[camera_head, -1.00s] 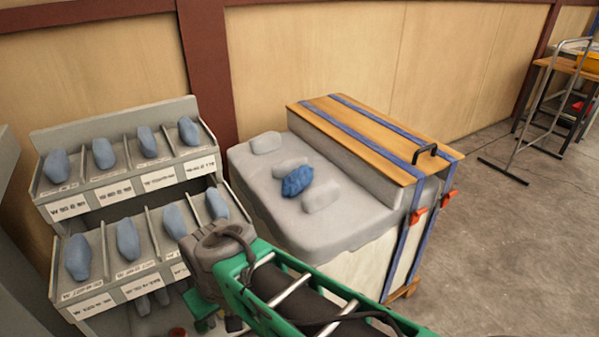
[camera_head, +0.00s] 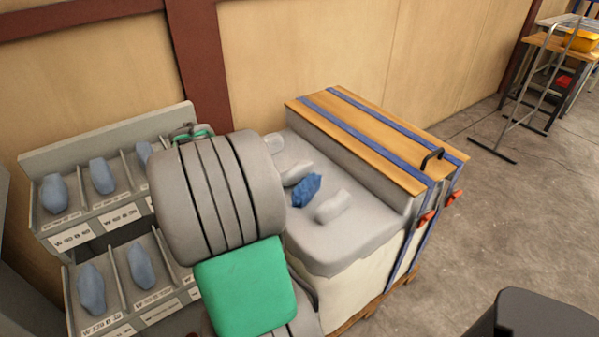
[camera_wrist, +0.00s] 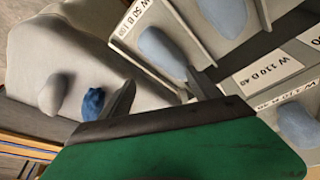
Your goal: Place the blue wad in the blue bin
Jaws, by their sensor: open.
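The blue wad (camera_head: 306,190) is a crumpled dark blue lump on the grey cushioned top (camera_head: 345,235), between pale wads. In the wrist view it (camera_wrist: 92,103) lies just left of the left finger, apart from it as far as I can tell. My gripper (camera_wrist: 162,92) is open, its two dark fingers spread with nothing seen held between them. In the head view my arm hides most of the gripper; only a small green and dark part (camera_head: 192,132) shows near the rack. I cannot make out a blue bin in these frames.
A grey two-tier rack (camera_head: 115,213) with labelled compartments holds several light-blue wads. A wooden lid (camera_head: 375,135) with blue straps and a black handle stands behind the cushioned top. A yellow bin (camera_head: 582,40) is far right. Floor at right is largely clear.

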